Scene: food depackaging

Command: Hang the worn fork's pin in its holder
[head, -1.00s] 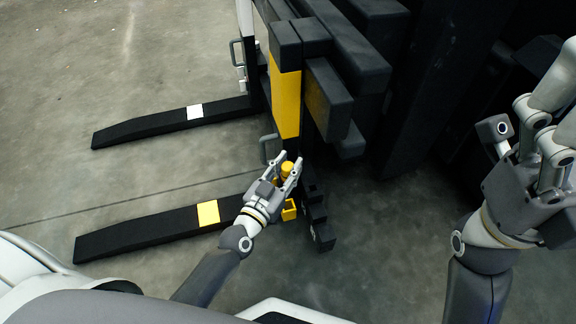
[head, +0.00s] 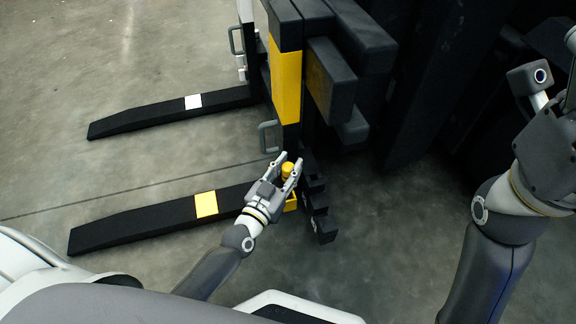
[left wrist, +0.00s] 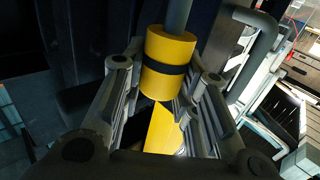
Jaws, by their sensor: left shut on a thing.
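The pin has a yellow head (head: 287,169) with a black band that shows in the left wrist view (left wrist: 166,55), where a grey shaft runs up from it. My left gripper (head: 289,166) is shut on the yellow head, with a finger on either side. A yellow holder (head: 291,203) sits just below the gripper, low on the fork's upright; a yellow part also shows under the pin in the left wrist view (left wrist: 162,128). I cannot tell whether the pin touches it. The near fork (head: 150,219) bears a yellow mark. My right gripper (head: 545,88) is partly cut off at the right edge.
The far fork (head: 160,114) bears a white mark. The fork's upright has a yellow panel (head: 286,82), and dark carriage beams (head: 331,78) stand beside it. A grey handle (head: 268,137) is near the left gripper. Concrete floor (head: 375,235) is open at the lower right.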

